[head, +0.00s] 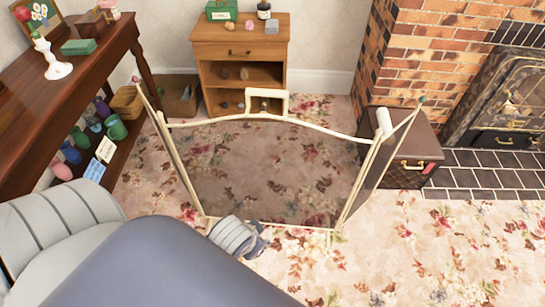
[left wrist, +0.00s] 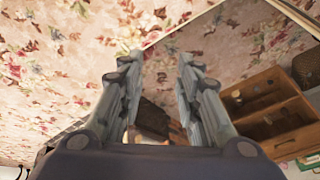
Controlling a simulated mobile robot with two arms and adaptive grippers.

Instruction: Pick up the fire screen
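The fire screen (head: 270,170) stands upright on the floral carpet in the head view. It has a see-through mesh panel, a cream frame, a handle on top and two angled side wings. My left gripper (head: 255,240) is low in front of its bottom edge; my arm hides part of it there. In the left wrist view my left gripper (left wrist: 160,58) is open, its two fingers apart. The screen's mesh (left wrist: 220,40) shows beyond and to the right of the fingers. I cannot tell whether a finger touches it. My right gripper is in neither view.
A wooden cabinet (head: 240,52) stands behind the screen. A brown case (head: 408,148) is close to its right wing, beside the brick fireplace (head: 430,45). A dark side table (head: 70,80) with ornaments stands at left. Carpet at the lower right is clear.

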